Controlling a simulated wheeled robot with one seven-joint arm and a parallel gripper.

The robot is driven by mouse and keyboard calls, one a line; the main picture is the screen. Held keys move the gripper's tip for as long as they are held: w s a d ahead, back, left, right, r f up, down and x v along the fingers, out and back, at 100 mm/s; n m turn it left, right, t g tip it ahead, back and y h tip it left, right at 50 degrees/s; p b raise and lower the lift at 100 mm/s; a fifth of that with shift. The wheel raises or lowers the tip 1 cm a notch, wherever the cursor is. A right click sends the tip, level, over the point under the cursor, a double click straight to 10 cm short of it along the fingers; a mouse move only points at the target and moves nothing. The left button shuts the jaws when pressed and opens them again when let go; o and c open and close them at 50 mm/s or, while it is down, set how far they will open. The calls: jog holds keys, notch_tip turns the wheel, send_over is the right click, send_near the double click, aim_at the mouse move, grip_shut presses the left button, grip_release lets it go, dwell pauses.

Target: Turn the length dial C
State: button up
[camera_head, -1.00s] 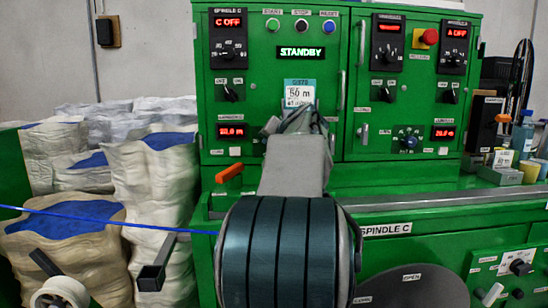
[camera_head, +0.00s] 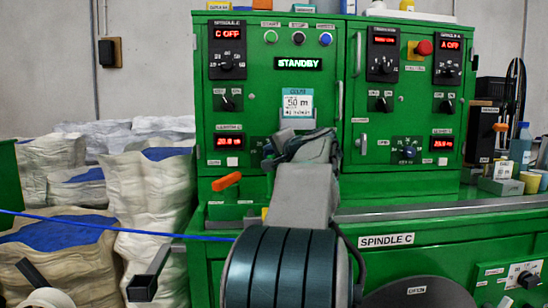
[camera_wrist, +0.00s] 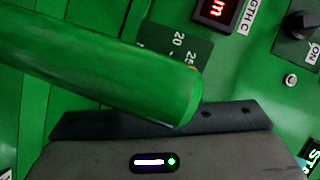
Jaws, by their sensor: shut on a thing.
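The length C display (camera_head: 224,141) glows red on the green cabinet front and seems to read 20.0 m. The dark scale plate (camera_wrist: 178,42) of length dial C carries the marks 20 and 25 in the wrist view. My gripper (camera_head: 276,152) is shut at this dial, right of the display. The grey gripper hides the knob in the head view, so its pointer cannot be read. In the wrist view a rounded green bar (camera_wrist: 100,65) covers much of the plate.
A paper card (camera_head: 297,104) reading 50 m hangs just above my gripper. The STANDBY screen (camera_head: 299,64) is lit. An orange lever (camera_head: 227,181) juts out below the display. A blue cable (camera_head: 110,226) runs across at left, before white sacks (camera_head: 160,185).

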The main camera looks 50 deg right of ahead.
jog(key=shift+s+d, duration=0.1)
jog(key=o, duration=1)
